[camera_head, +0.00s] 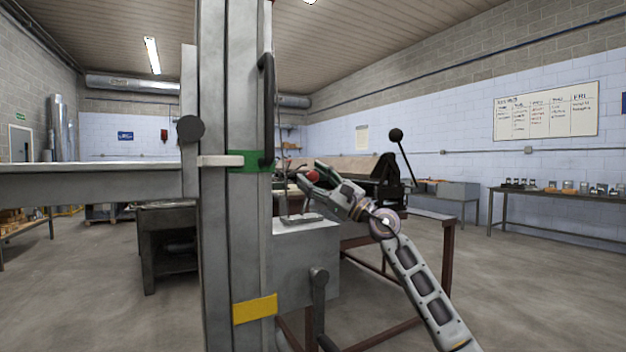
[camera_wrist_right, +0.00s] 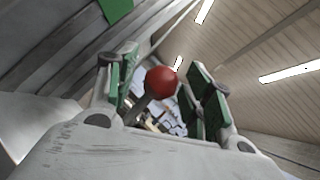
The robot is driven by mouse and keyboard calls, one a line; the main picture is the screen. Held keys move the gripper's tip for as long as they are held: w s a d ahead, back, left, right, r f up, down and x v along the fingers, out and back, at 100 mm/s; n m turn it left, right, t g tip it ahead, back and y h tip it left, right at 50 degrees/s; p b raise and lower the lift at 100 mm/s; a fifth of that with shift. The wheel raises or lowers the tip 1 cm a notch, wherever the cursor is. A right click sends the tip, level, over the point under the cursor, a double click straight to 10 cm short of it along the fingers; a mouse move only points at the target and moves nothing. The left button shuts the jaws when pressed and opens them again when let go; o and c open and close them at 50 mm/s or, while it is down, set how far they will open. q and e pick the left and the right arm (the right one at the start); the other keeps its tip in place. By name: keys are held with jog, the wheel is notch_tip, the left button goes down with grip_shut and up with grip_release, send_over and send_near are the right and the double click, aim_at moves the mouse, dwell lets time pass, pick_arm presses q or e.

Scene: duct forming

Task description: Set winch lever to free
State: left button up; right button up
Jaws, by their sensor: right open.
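A lever with a red ball knob (camera_head: 314,175) shows beside the tall grey post, at my right gripper (camera_head: 308,180). The fingers are open, with a gap seen on either side of the knob. The lower part of the lever is hidden. A grey box (camera_head: 306,262) with a crank handle (camera_head: 319,290) sits low beside the post. My left gripper is not in view.
The grey post (camera_head: 235,240) carries a green band (camera_head: 251,161) and a yellow band (camera_head: 255,308). A red-framed bench (camera_head: 447,240) and a black-ball lever (camera_head: 396,135) stand behind my right arm. Floor to the right is clear.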

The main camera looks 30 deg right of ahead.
jog(key=v, duration=0.7)
jog(key=shift+f, duration=0.15)
dwell(0.6)
jog(key=shift+d, duration=0.1)
dwell(0.5)
pick_arm(q)
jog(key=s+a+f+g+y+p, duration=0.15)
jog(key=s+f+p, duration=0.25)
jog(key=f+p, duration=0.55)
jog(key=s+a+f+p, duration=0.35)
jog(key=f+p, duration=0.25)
jog(key=p, duration=0.6)
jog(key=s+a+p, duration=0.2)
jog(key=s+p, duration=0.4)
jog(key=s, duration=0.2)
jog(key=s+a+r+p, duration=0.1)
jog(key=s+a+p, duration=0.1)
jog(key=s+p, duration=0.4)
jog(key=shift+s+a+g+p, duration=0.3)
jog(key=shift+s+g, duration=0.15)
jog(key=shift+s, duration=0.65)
pick_arm(e)
notch_tip(320, 180, up, 34)
